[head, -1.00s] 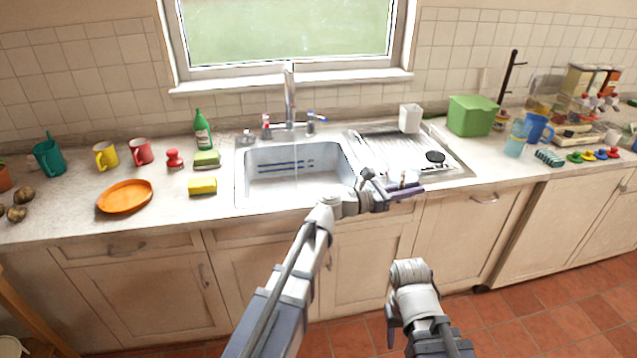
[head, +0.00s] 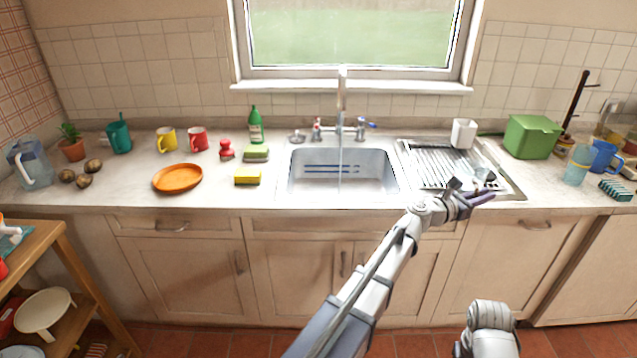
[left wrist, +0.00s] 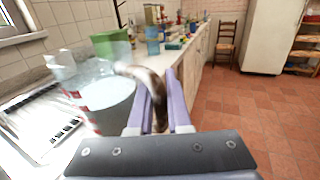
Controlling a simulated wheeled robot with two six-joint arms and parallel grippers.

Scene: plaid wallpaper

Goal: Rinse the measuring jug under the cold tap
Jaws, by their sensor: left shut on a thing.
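My left gripper (head: 478,194) is shut on the handle of the measuring jug (head: 483,177). The jug is clear with red markings; in the left wrist view (left wrist: 95,95) it is left of the fingers (left wrist: 160,100), its curved handle between them. It is by the front edge of the drainer, right of the sink (head: 300,180). The tap (head: 342,95) stands behind the sink, and a thin stream of water falls from it. The blue-marked tap handle (head: 366,124) is on the right, the red-marked one (head: 317,124) on the left. My right arm shows at the bottom; its gripper does not show.
The ridged drainer (head: 420,165) holds a white cup (head: 463,133) at the back. A green box (head: 531,137) stands to the right. The sink basin looks clear.

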